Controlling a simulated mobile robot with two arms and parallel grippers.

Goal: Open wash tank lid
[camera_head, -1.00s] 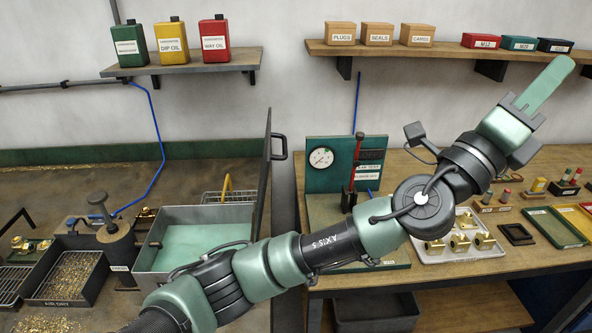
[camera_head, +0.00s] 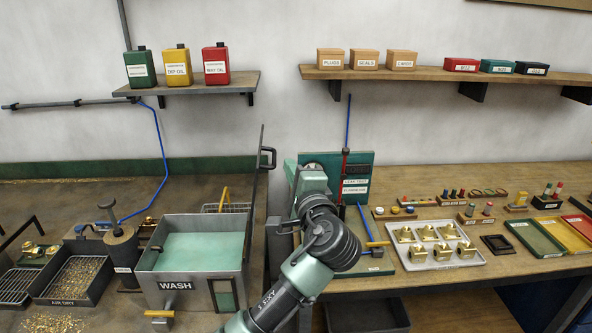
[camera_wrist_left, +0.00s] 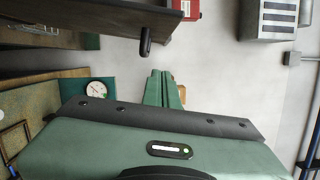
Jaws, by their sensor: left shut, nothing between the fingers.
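The grey wash tank (camera_head: 187,290), with pale green liquid inside and a WASH label, stands left of centre in the head view. Its lid (camera_head: 252,190) is upright at the tank's right side, seen nearly edge-on, with a dark handle (camera_head: 270,158) near its top. The tank's mouth is uncovered. My left arm rises from the bottom, right of the tank. Its gripper end is foreshortened and mostly hidden behind the wrist, apart from the lid. In the left wrist view my left gripper (camera_wrist_left: 164,88) has its green fingers together, with nothing between them. My right gripper is out of view.
The green gauge panel (camera_head: 357,178) is right behind my left arm. A white tray (camera_head: 434,262) of brass parts lies to the right. An air-dry tray (camera_head: 77,280) and a dark canister (camera_head: 122,255) stand left of the tank. Shelves hang above.

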